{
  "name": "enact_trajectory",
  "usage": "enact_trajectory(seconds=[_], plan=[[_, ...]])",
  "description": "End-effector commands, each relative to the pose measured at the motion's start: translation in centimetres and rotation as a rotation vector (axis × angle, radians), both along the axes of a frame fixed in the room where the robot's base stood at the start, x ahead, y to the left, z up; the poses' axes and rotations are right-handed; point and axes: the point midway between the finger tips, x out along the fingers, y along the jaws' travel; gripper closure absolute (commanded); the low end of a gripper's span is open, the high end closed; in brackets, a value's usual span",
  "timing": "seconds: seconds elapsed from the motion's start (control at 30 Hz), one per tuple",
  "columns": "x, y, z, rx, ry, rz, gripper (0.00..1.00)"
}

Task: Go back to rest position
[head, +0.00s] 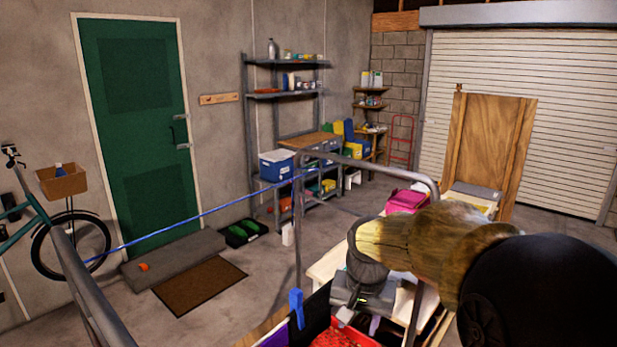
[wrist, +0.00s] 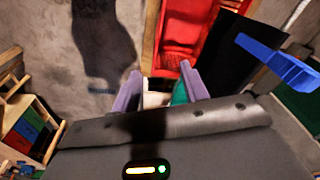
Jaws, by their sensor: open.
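My gripper (wrist: 160,72) shows in the wrist view as two lavender fingers spread apart. Nothing is clearly gripped between them. White and teal patches show behind and between the fingers. In the head view my arm reaches in from the right, and the gripper end hangs low near the bottom centre, partly hidden. A red basket (wrist: 183,40) lies beyond the fingertips; part of it also shows in the head view (head: 345,337). A blue clothespin (head: 296,308) stands left of the gripper, at a dark hanging cloth (head: 316,312). The clothespin also shows in the wrist view (wrist: 275,60).
A metal rail frame (head: 298,220) rises close to my arm. A blue line (head: 205,211) runs left from it. A cluttered table (head: 330,262) stands below and behind the arm, with a pink item (head: 408,201) beyond. Open floor lies near the brown mat (head: 200,284).

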Motion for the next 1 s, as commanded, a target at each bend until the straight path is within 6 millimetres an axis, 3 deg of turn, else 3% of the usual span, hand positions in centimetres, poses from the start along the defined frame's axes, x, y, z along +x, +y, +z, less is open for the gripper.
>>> enact_trajectory(seconds=[0.1,0.3,0.5,1.0], plan=[[-2.6,-1.8,-3.3,-0.015,-0.018,0.062,0.56],[-7.5,-4.3,-8.2,-0.046,-0.057,0.178,0.56],[-11.6,-5.6,-11.2,-0.073,-0.086,0.265,0.56],[-12.2,-5.8,-11.5,-0.078,-0.092,0.280,0.56]])
